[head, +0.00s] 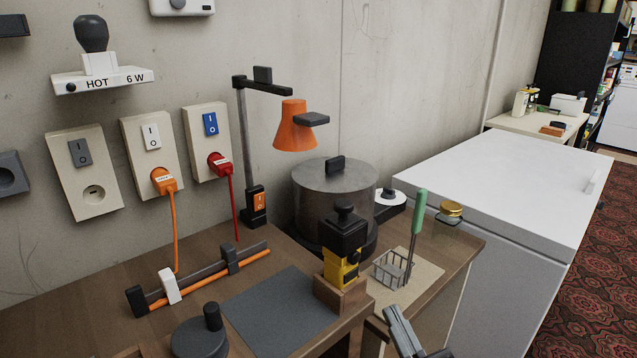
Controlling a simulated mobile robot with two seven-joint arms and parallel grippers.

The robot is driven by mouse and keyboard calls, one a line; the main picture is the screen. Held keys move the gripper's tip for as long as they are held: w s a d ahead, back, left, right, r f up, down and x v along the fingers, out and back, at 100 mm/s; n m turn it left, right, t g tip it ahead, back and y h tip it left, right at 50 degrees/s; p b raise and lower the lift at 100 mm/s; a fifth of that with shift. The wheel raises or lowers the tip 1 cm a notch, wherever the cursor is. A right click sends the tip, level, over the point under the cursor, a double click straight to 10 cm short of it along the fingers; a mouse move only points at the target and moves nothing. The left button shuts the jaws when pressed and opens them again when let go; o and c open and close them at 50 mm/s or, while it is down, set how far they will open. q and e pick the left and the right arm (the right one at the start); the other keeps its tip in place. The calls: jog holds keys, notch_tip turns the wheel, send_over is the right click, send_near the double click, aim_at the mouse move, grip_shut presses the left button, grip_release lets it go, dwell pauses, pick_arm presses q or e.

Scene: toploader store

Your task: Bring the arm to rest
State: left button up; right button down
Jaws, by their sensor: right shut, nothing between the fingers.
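My right gripper (396,318) shows at the bottom edge, right of centre. Its grey fingers are shut with nothing between them. It is just in front of the table's (200,265) right part, below the wire basket (391,270) in the picture, apart from the objects there. The rest of the right arm is mostly out of the picture. My left gripper is not in view.
A yellow and black device (341,265) in a wooden block and a green-handled tool (418,212) in the basket stand near the gripper. A white chest freezer (500,180) is at right.

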jog(key=s+d+f+m+g+h+p, duration=0.1)
jog(key=s+d+f+m+g+h, duration=0.1)
jog(key=s+f+g, duration=0.4)
jog(key=s+d+f+m+g+h+p, duration=0.1)
jog(key=s+d+f+m+g+h, duration=0.1)
jog(key=s+f, duration=0.7)
notch_tip(320, 180, down, 6)
jog(key=d+g+h, duration=0.1)
jog(key=d+g, duration=0.1)
jog(key=g, duration=0.1)
jog(key=shift+f+m+g+h+p, duration=0.2)
jog(key=shift+m+g+h+p, duration=0.15)
jog(key=shift+m+g+h, duration=0.05)
